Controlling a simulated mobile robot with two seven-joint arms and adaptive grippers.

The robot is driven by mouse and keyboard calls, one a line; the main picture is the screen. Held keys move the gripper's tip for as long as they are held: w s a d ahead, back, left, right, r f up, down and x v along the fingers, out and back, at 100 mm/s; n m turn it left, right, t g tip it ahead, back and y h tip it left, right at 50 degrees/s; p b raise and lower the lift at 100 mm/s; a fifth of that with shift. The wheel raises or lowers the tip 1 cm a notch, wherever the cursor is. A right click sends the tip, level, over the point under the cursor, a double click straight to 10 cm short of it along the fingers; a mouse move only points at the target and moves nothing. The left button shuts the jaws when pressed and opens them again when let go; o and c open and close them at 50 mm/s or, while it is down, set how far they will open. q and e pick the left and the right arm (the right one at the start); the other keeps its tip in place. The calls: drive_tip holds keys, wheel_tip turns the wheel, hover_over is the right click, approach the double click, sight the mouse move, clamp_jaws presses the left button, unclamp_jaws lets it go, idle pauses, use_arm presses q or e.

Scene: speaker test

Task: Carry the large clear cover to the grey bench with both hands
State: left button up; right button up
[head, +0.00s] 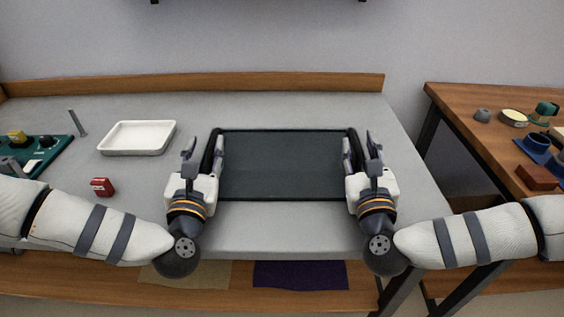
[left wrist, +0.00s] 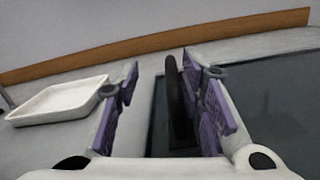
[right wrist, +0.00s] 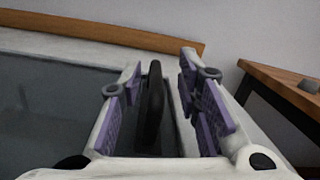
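The large cover (head: 282,165) is on the grey bench (head: 265,228) and looks like a dark, glassy rectangular panel; I cannot tell cover from what may lie under it. It has a black upright handle at each side. My left gripper (head: 204,157) is open at the left handle, which stands between its fingers (left wrist: 178,100), nearer the right one. My right gripper (head: 360,156) is open at the right handle, which shows between its fingers (right wrist: 152,105) with gaps on both sides. Neither gripper is visibly closed on a handle.
A white tray (head: 138,138) and a small red box (head: 102,187) are left of the cover. A green board (head: 40,155) with knobs is at the far left. A wooden table (head: 470,115) with several small objects stands at right, across a gap. A wooden ledge (head: 290,82) runs along the back.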

use_arm(q)
drive_tip(key=shift+d+r, duration=0.2)
use_arm(e)
drive_tip(key=shift+a, duration=0.2)
drive_tip(key=shift+r, duration=0.35)
use_arm(q)
wheel_tip(320, 180, up, 10)
drive_tip(key=shift+f, duration=0.15)
use_arm(e)
wheel_tip(320, 180, up, 9)
drive_tip(key=shift+r, duration=0.15)
